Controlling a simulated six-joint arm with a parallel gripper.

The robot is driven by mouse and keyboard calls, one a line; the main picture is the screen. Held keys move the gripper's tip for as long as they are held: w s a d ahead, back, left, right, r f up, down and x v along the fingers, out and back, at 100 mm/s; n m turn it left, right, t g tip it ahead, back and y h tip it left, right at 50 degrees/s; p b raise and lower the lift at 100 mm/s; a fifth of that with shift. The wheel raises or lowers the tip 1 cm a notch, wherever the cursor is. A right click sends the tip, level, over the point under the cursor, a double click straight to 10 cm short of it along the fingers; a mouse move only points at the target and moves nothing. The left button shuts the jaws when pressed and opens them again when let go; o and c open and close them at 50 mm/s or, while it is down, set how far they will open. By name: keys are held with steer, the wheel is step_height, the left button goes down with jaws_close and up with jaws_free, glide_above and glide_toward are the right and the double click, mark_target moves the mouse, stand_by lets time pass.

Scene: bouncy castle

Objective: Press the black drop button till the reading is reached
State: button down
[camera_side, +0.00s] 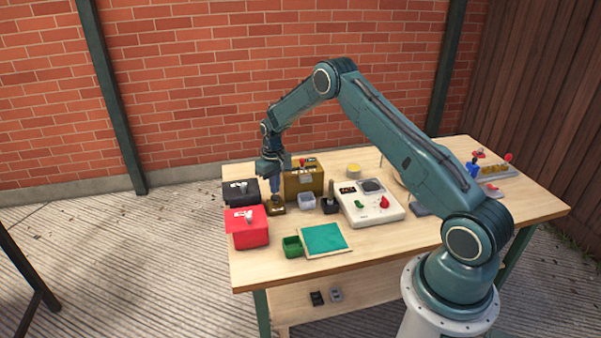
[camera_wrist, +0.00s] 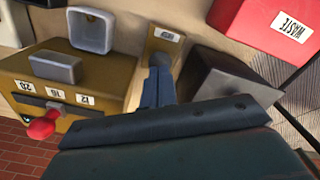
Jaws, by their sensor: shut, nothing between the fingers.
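My gripper (camera_side: 276,201) points down with its fingers together over a small brass-brown block (camera_side: 279,209) on the table. In the wrist view the closed fingers (camera_wrist: 158,80) reach to the block (camera_wrist: 165,35), which carries a small label too blurred to read. I cannot tell whether the fingertips touch it. No black button shows clearly; the fingers cover part of the block. An olive-gold box (camera_side: 304,182) stands close behind it, with a red knob (camera_wrist: 42,127) and labels 20, 16 and 12 in the wrist view. A grey open cup (camera_side: 307,202) stands to the right.
A black box (camera_side: 240,192) and a red box marked WASTE (camera_side: 247,230) stand left of my gripper. A white console (camera_side: 371,205) with a dark display stands to the right. A green tray (camera_side: 292,246) and teal mat (camera_side: 325,239) lie in front. The front right tabletop is clear.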

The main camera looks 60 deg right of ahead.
steer(key=shift+f, duration=1.45)
stand_by(0.3)
steer(key=shift+r, duration=2.95)
step_height(320, 180, up, 4)
steer(key=shift+f, duration=0.25)
steer(key=shift+f, duration=3.3)
steer(key=shift+f, duration=0.2)
